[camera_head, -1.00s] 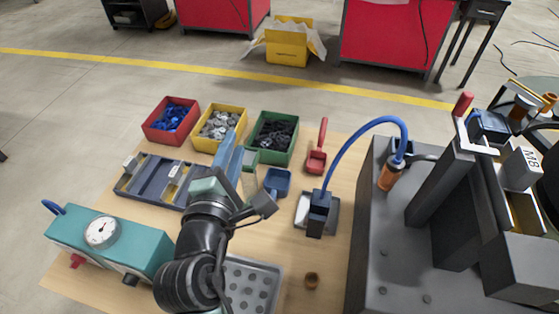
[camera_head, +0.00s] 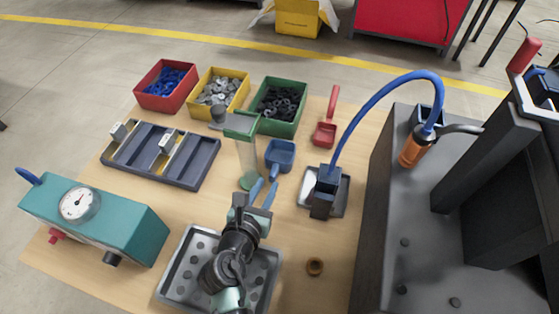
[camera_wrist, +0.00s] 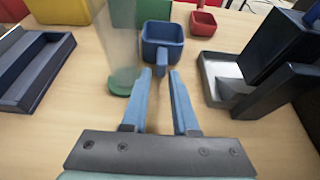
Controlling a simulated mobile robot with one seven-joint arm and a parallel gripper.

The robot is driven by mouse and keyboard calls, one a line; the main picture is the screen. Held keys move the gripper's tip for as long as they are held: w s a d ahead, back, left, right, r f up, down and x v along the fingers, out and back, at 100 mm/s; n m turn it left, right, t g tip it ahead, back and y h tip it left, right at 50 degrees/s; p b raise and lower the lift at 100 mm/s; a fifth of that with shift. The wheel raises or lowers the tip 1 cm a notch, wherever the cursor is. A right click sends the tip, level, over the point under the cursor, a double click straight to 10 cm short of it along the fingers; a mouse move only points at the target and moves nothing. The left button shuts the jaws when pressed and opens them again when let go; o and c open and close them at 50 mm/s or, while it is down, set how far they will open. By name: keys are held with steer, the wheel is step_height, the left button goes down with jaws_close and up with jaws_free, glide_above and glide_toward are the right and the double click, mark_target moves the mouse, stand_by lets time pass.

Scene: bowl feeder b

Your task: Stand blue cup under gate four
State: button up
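The blue cup (camera_head: 279,153), a square scoop with a handle, sits on the table in front of the green bin; it also shows in the wrist view (camera_wrist: 163,38). Its handle points toward my gripper (camera_head: 267,182). My gripper is open and low over the table, its two blue fingers (camera_wrist: 160,72) on either side of the handle's near end in the wrist view. I cannot tell whether they touch it. No gate marked four can be made out.
A clear tube with a green base (camera_head: 247,160) stands close left of the cup. A red scoop (camera_head: 325,130) and a dark block on a metal tray (camera_head: 340,195) are to the right. A divided tray (camera_head: 190,178) and a teal gauge box (camera_head: 120,225) are left.

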mark_target(271, 180)
steer(key=b+x, duration=0.1)
steer(key=x, duration=0.4)
steer(key=shift+d+f, duration=0.1)
steer(key=shift+f, duration=0.2)
jaws_close()
steer(key=shift+r, duration=0.1)
stand_by(1.0)
